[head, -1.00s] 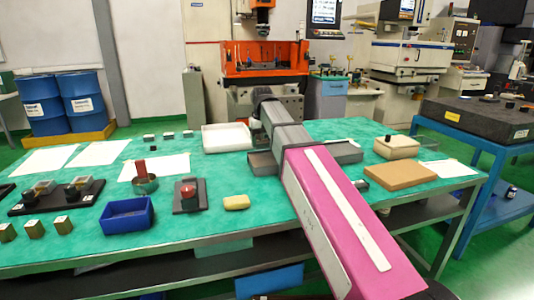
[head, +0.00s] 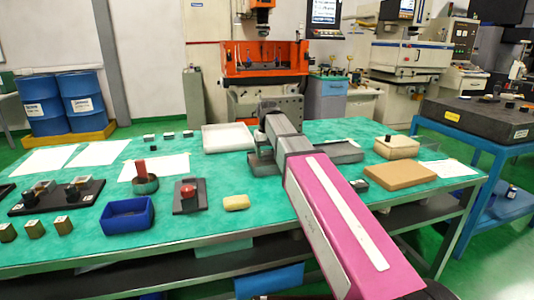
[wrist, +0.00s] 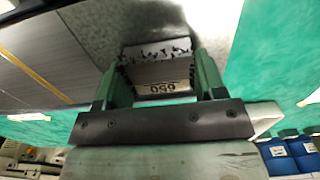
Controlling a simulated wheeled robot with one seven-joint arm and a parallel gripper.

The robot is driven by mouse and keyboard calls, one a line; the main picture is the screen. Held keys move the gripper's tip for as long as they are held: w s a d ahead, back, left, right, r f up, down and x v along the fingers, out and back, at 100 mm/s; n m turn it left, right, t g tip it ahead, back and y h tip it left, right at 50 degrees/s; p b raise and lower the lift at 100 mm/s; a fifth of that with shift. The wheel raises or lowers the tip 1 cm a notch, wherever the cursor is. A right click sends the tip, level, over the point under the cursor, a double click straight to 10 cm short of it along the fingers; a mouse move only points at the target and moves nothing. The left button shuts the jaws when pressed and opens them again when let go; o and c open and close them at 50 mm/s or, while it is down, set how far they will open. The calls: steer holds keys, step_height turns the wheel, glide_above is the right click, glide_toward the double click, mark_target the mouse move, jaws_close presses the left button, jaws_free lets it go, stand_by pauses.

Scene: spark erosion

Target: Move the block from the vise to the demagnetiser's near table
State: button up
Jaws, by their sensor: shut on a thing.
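In the wrist view, my gripper (wrist: 159,76) has its two green fingers closed on the sides of a small grey block (wrist: 157,71). A pale face of the block carries dark characters, and a jagged dark-and-light band lies at its far edge. A mottled grey surface (wrist: 105,28) lies beyond it; I cannot tell whether the block touches it. In the head view my arm hides the gripper and block. A dark grey flat piece (head: 264,164) shows left of the arm and another (head: 345,152) right of it. I cannot clearly identify the vise or the demagnetiser.
The green-topped table (head: 250,220) holds a white tray (head: 227,137), a blue bin (head: 127,214), a red-button box (head: 188,195), a yellow block (head: 236,202), a brown board (head: 399,176) and a beige box (head: 397,147). The front middle is mostly clear.

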mark_target(267, 153)
steer(key=o, duration=1.3)
steer(key=shift+c, duration=0.2)
step_height(267, 153, up, 12)
